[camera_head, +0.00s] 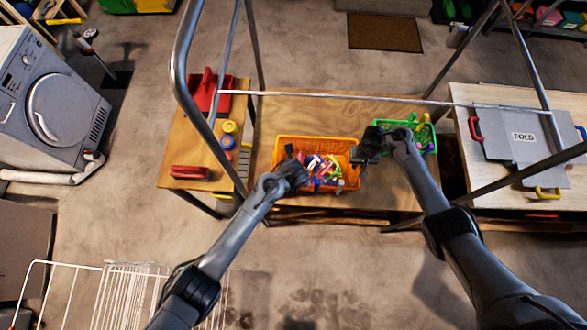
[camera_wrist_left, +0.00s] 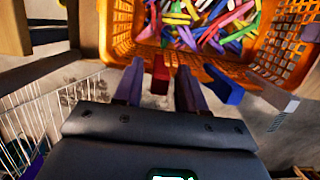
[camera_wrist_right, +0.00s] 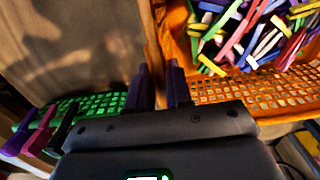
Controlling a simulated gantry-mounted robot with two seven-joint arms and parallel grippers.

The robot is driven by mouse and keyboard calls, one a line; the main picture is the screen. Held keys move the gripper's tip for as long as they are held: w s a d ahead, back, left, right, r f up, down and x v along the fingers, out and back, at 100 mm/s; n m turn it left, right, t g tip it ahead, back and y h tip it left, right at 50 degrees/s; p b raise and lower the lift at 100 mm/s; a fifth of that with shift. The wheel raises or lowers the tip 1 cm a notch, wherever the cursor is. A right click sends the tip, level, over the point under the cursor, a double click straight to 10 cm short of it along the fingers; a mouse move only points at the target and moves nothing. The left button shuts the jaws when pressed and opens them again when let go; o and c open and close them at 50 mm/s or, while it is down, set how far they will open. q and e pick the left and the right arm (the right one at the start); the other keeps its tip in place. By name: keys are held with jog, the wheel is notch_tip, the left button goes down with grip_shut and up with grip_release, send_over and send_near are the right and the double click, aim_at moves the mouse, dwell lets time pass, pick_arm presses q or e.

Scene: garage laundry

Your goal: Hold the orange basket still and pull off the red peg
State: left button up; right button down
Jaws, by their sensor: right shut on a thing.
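The orange basket (camera_head: 325,145), full of coloured pegs, stands on the wooden table. In the left wrist view its near rim (camera_wrist_left: 124,25) carries the red peg (camera_wrist_left: 160,76), with a blue peg (camera_wrist_left: 223,86) and a pale grey peg (camera_wrist_left: 276,95) to its right. My left gripper (camera_wrist_left: 160,82) is open, its fingers apart on either side of the red peg; I cannot tell if they touch it. It shows at the basket's left front in the head view (camera_head: 292,168). My right gripper (camera_wrist_right: 159,80) is shut on the basket's right side wall; it also shows in the head view (camera_head: 368,148).
A green basket (camera_wrist_right: 95,103) with pegs on its rim stands close by my right gripper. A metal rail (camera_head: 330,96) crosses above the table. A white wire rack (camera_head: 120,275) stands at the front left. A folding board (camera_head: 510,140) lies on the right table.

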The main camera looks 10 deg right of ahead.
pick_arm(q)
grip_shut()
pick_arm(e)
jog(key=shift+f, duration=0.1)
pick_arm(q)
jog(key=shift+r, duration=0.15)
jog(key=shift+r, duration=4.05)
pick_arm(e)
jog(key=shift+s, duration=0.1)
jog(key=c, duration=1)
grip_release()
